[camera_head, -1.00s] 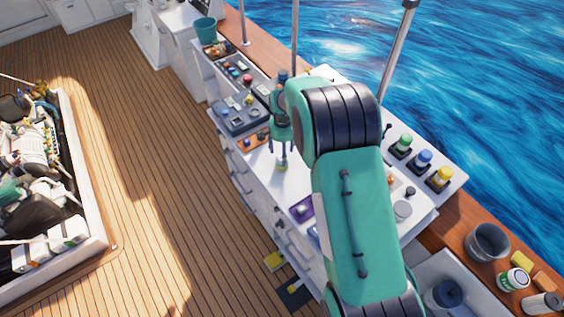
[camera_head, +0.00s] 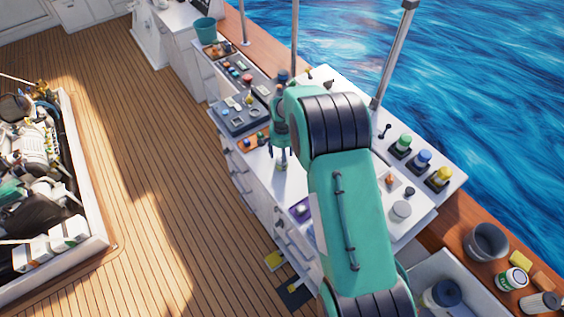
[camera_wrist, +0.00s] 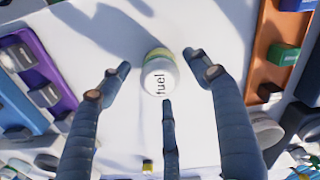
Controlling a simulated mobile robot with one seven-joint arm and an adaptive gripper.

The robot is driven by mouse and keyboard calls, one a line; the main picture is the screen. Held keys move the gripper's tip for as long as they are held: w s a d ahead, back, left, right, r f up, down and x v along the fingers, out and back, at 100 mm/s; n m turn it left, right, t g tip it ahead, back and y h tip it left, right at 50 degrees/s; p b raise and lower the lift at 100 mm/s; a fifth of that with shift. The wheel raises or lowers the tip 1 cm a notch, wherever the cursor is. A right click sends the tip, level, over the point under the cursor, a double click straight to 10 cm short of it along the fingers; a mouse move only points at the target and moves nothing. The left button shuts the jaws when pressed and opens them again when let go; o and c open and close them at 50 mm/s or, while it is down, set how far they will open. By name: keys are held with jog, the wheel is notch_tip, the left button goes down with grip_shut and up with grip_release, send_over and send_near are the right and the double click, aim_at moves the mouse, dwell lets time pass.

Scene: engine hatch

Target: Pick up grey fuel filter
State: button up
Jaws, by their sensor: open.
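The fuel filter (camera_wrist: 158,80) is a small pale grey-white cylinder marked "fuel" with a yellow-green band. It stands on the white worktop in the middle of the wrist view. In the head view, it is a small pale shape (camera_head: 281,164) under my gripper (camera_head: 282,148), partly hidden by the fingers. My gripper (camera_wrist: 160,77) is open, with three dark fingers spread around the filter. Two fingertips are to its left and right and one is just below it in the picture. Whether any finger touches it cannot be told.
A purple holder (camera_wrist: 28,60) and an orange tray (camera_wrist: 266,50) flank the clear strip of worktop. In the head view, a control panel (camera_head: 241,116) is behind my gripper. Green, blue and yellow-topped items (camera_head: 422,160) stand to the right. Poles rise along the rail.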

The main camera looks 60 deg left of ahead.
jog(key=shift+f, duration=1.35)
jog(key=c, duration=1.4)
jog(key=shift+r, duration=0.2)
jog(key=shift+r, duration=1.65)
jog(key=s+d, duration=0.2)
jog(key=d, duration=0.2)
jog(key=s+d+r+b, duration=0.1)
jog(key=s+d, duration=0.1)
jog(key=d, duration=0.3)
jog(key=s+d+b, duration=0.1)
jog(key=s+d, duration=0.2)
jog(key=d, duration=0.2)
jog(key=shift+d+r, duration=0.15)
jog(key=shift+r, duration=0.05)
